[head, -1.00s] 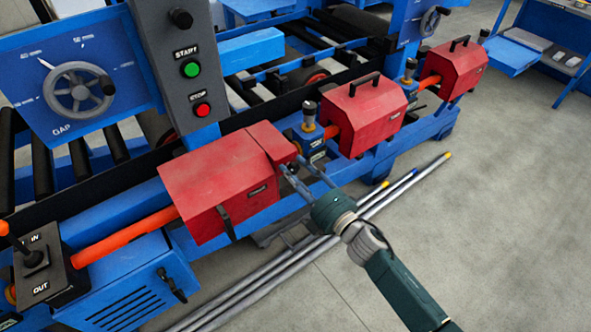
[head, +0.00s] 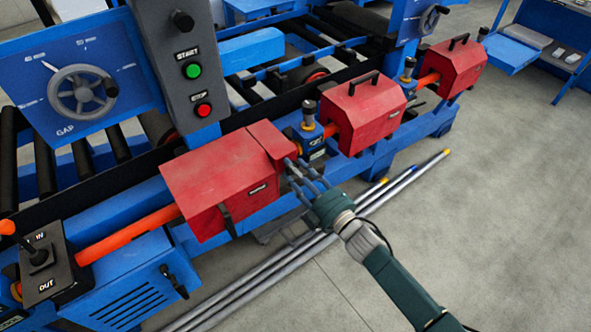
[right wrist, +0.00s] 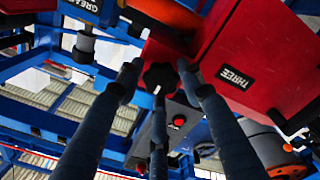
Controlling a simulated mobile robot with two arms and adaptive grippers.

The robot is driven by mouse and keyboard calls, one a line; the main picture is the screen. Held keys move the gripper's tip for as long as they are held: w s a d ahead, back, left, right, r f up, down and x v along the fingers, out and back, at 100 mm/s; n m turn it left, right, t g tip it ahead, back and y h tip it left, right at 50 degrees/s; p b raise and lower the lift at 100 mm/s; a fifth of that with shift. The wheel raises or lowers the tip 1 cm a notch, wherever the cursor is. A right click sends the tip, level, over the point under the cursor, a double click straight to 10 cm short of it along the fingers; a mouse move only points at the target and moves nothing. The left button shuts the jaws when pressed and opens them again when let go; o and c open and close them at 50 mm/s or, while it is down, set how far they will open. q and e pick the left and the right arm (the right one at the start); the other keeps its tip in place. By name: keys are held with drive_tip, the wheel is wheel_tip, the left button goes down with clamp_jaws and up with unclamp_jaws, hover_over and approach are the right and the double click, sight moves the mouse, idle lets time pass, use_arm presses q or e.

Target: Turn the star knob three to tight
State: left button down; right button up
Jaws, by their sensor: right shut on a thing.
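The star knob (right wrist: 160,78) is black and lobed, on the underside of the red housing as the right wrist view shows it. The label THREE (right wrist: 236,77) is on the red housing beside it. A white mark shows at the knob's lower edge. My right gripper (right wrist: 158,82) has its fingers around the knob and is shut on it. In the head view my right gripper (head: 296,172) is at the right end of the nearest red housing (head: 220,185), and the knob is hidden behind the fingers. My left gripper is not in view.
Two more red housings (head: 362,112) (head: 452,67) with black handles follow along the blue machine frame. A grey post with START and STOP buttons (head: 203,110) stands behind. Long metal bars (head: 330,235) lie on the floor below my arm. The floor at right is clear.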

drive_tip(key=shift+w+d+f, duration=0.15)
drive_tip(key=shift+d, duration=0.15)
drive_tip(key=o, duration=1.2)
drive_tip(key=shift+f, duration=0.1)
drive_tip(key=shift+c, duration=0.2)
drive_tip(key=v, duration=1.2)
